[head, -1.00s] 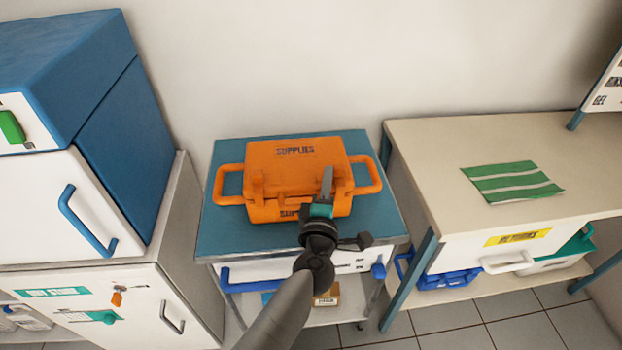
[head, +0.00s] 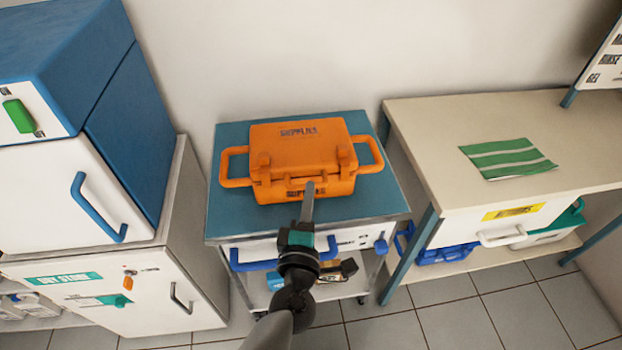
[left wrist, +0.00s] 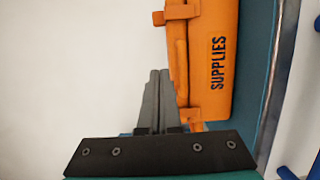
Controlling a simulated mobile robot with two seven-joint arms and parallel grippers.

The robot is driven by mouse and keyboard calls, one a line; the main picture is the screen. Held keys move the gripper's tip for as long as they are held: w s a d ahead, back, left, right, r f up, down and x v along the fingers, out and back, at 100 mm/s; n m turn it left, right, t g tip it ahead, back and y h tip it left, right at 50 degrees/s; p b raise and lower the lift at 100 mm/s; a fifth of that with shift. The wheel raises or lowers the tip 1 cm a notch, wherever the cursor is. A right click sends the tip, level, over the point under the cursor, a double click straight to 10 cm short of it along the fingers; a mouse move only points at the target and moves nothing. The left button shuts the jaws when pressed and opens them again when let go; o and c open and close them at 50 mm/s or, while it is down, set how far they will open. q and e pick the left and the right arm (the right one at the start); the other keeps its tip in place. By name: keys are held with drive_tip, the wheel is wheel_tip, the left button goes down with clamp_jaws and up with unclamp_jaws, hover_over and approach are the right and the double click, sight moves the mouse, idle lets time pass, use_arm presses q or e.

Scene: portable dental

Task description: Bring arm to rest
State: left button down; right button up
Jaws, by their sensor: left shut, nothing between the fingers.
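My left gripper (head: 308,200) is shut and empty, with its fingers pointing up in the head view. It appears in front of the orange supplies case (head: 298,140), and its tips overlap the case's lower front edge in the picture. The case is closed and sits on the blue-topped cart (head: 228,215). In the left wrist view the shut fingers of my left gripper (left wrist: 157,78) lie beside the orange case (left wrist: 210,60), with nothing between them. Whether the fingertips touch the case cannot be told. My right gripper is not in view.
A blue and white cabinet (head: 130,120) stands at the left. A beige table (head: 430,150) with a green striped cloth (head: 508,157) stands at the right. Open tiled floor (head: 450,315) lies in front.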

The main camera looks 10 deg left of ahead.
use_arm(q)
drive_tip(key=shift+s, duration=0.35)
